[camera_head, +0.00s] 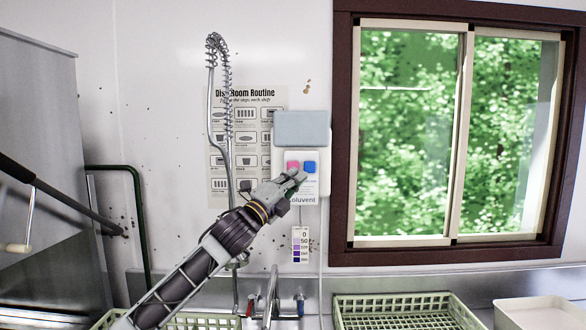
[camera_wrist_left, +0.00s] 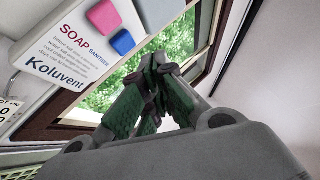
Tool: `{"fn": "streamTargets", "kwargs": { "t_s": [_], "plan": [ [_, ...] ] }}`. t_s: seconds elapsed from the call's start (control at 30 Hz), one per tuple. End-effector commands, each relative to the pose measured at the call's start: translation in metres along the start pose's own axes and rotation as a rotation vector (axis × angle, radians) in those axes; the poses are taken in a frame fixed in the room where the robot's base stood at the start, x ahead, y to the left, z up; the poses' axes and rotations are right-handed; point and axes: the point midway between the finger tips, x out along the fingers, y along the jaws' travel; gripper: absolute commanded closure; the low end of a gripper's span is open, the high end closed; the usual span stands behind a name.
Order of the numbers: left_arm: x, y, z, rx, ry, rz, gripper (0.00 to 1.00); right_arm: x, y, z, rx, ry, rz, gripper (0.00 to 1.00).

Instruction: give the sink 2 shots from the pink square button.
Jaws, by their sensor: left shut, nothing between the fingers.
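The pink square button (camera_head: 293,166) is on a white wall dispenser labelled Koluvent (camera_head: 309,194), left of a blue button (camera_head: 309,167). In the left wrist view the pink button (camera_wrist_left: 104,16) and the blue button (camera_wrist_left: 121,41) sit above the dispenser's "SOAP" label. My left gripper (camera_head: 299,176) is shut and empty, just below the buttons in the head view. Its shut fingertips (camera_wrist_left: 159,62) are apart from the pink button in the wrist view. Whether they touch the dispenser is unclear. The sink's tap (camera_head: 271,294) shows at the bottom; the basin is mostly hidden. My right gripper is not in view.
A green crate (camera_head: 405,303) stands at the lower right, beside a white tub (camera_head: 538,313). A coiled spray hose (camera_head: 227,100) rises left of the dispenser. A poster (camera_head: 245,97) is behind it. A framed window (camera_head: 455,135) is to the right.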

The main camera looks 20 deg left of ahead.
Motion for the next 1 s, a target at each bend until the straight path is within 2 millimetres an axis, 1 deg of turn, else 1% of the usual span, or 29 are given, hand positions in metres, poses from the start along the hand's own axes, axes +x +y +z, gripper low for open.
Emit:
{"fn": "streamTargets", "kwargs": {
  "t_s": [0.5, 0.7, 1.0],
  "plan": [
    [0.033, 0.022, 0.024, -0.001, -0.001, 0.0, 1.0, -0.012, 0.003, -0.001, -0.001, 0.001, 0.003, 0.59],
    [0.045, 0.029, 0.032, -0.001, -0.001, 0.0, 1.0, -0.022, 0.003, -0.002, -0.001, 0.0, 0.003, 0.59],
    [0.052, 0.037, 0.037, 0.001, 0.0, 0.0, 1.0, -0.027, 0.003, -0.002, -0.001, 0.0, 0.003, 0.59]
  ]
}}
